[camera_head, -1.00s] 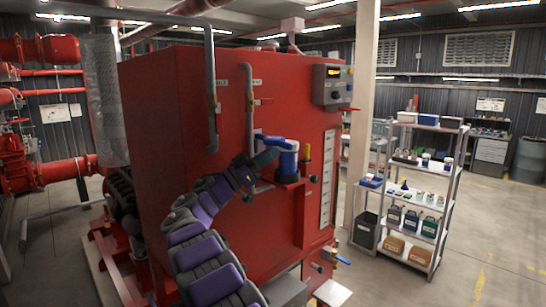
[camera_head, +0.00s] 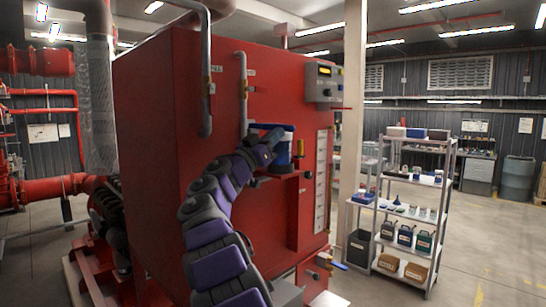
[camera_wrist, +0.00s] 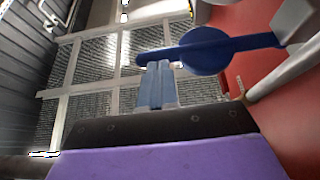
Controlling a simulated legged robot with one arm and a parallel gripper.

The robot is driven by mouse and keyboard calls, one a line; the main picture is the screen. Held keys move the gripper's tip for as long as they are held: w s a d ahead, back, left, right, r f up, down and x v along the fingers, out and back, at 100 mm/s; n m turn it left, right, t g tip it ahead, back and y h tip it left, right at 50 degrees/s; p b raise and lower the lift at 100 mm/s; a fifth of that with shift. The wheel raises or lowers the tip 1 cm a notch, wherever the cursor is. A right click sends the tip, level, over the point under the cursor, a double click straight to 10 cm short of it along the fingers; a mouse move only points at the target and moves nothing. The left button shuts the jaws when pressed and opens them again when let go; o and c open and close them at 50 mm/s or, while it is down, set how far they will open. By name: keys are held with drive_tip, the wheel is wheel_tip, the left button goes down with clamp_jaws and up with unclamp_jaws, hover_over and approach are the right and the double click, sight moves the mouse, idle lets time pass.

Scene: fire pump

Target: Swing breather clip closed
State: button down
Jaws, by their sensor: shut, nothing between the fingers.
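The breather is a blue and white canister (camera_head: 283,158) on a bracket at the side of the red tank, in the head view. In the wrist view, a flat blue bar with a round disc (camera_wrist: 205,52) stretches across the top; it looks like the breather clip. My gripper (camera_wrist: 157,66) is shut and empty, its blue-grey fingertips just below the left part of the bar. I cannot tell whether they touch it. In the head view my gripper (camera_head: 270,145) is in front of the canister's left side and hides part of it. The clip's latch is not clear.
The red tank (camera_head: 165,150) stands close behind my arm. Grey pipes (camera_head: 207,85) run down its face left of the breather. A control box (camera_head: 325,80) is above right. A shelf rack (camera_head: 415,215) stands farther right, with open floor beyond.

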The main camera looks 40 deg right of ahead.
drive_tip(key=w+d+n+t+y+b, duration=0.1)
drive_tip(key=d+n+t+y+b, duration=0.4)
drive_tip(key=d+t, duration=0.6)
drive_tip(key=shift+w+d+n+t+y, duration=0.2)
drive_tip(key=shift+w+n+t+y, duration=0.1)
drive_tip(key=shift+n+t, duration=0.85)
drive_tip(key=shift+w+n+t+y+p, duration=0.1)
drive_tip(key=shift+n+t+y+p, duration=0.15)
drive_tip(key=shift+t+y+p, duration=0.25)
